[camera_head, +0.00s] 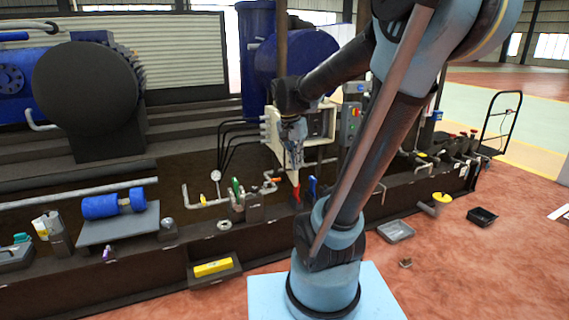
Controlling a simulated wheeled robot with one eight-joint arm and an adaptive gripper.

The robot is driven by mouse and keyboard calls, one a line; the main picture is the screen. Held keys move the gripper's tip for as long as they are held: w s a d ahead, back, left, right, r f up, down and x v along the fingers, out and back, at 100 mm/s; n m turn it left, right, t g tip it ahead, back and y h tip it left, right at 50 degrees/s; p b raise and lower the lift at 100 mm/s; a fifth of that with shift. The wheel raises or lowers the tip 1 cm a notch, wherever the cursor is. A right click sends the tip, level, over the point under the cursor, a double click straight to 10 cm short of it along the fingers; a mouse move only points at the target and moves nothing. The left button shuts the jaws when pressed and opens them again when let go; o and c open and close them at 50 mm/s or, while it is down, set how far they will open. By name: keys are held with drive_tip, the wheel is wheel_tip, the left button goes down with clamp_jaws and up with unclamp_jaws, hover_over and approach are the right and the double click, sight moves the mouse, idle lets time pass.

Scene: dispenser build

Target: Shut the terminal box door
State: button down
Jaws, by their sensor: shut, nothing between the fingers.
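The terminal box (271,128) is a cream box at the centre, with black cables entering its left side and a dark opening on its front. A pale narrow panel (293,171), apparently its door seen nearly edge-on, sticks out toward me, so the door looks open. My gripper (296,143) is shut and empty, pointing down in front of the box, at the upper part of this panel. It hides part of the door and box. I cannot tell whether the fingers touch the door.
A grey control box (350,123) with coloured buttons stands right of the terminal box. Red (296,193) and blue (312,186) handles, a green handle (236,186) and a gauge (215,175) stand below along the bench. A blue tank (300,62) is behind.

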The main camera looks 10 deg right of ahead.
drive_tip(key=w+a+m+h, duration=0.1)
drive_tip(key=w+a+m, duration=0.3)
drive_tip(key=w, duration=0.6)
drive_tip(key=w+a+m+h, duration=0.1)
drive_tip(key=w+a+m, duration=0.35)
drive_tip(key=w, duration=0.55)
drive_tip(key=w+d+f, duration=0.1)
drive_tip(key=d+f, duration=0.7)
drive_tip(key=f, duration=0.1)
drive_tip(key=shift+f+g, duration=0.25)
drive_tip(key=shift+g, duration=0.05)
